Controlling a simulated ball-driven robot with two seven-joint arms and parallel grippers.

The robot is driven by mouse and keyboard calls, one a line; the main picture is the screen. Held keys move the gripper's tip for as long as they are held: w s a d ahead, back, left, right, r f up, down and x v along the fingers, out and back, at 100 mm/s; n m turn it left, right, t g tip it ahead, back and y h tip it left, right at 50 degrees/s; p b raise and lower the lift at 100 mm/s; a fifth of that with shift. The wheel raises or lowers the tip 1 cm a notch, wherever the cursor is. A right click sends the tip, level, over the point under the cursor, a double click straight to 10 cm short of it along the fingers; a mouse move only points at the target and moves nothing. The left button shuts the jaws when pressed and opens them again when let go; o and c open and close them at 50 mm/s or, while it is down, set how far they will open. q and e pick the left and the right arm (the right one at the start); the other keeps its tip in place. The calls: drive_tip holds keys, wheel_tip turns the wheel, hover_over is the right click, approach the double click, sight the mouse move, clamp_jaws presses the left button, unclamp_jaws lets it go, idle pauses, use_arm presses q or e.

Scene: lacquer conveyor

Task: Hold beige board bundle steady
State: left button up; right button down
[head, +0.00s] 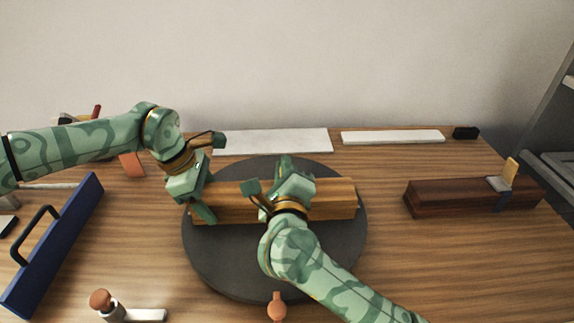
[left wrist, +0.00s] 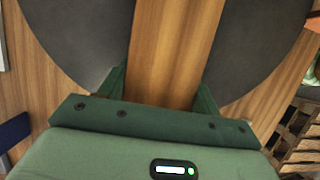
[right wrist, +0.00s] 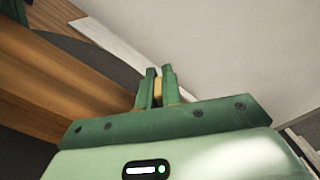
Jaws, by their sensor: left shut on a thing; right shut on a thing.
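The beige board bundle (head: 335,197) is a long light-brown wooden block lying flat on a dark round plate (head: 225,270). My left gripper (head: 204,206) is at the bundle's left end. In the left wrist view its fingers sit on either side of the bundle (left wrist: 170,55), shut on it. My right gripper (head: 286,168) is over the bundle's middle, its fingertips towards the far side. In the right wrist view its fingers close on a small yellowish piece (right wrist: 158,92), and the bundle (right wrist: 75,85) passes to their left. My right arm hides part of the bundle's middle.
A dark red-brown block (head: 450,200) with a tool on it lies at right. White slabs (head: 272,142) lie along the back by the wall. A blue piece with a black handle (head: 60,240) lies at left. A brown-knobbed tool (head: 103,303) and an orange object (head: 277,308) are in front.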

drive_tip(key=shift+a+f+n, duration=0.3)
drive_tip(key=shift+f+n, duration=0.1)
drive_tip(key=shift+n, duration=0.5)
drive_tip(key=c, duration=1.6)
unclamp_jaws()
drive_tip(key=shift+o, duration=0.2)
wheel_tip(320, 180, up, 10)
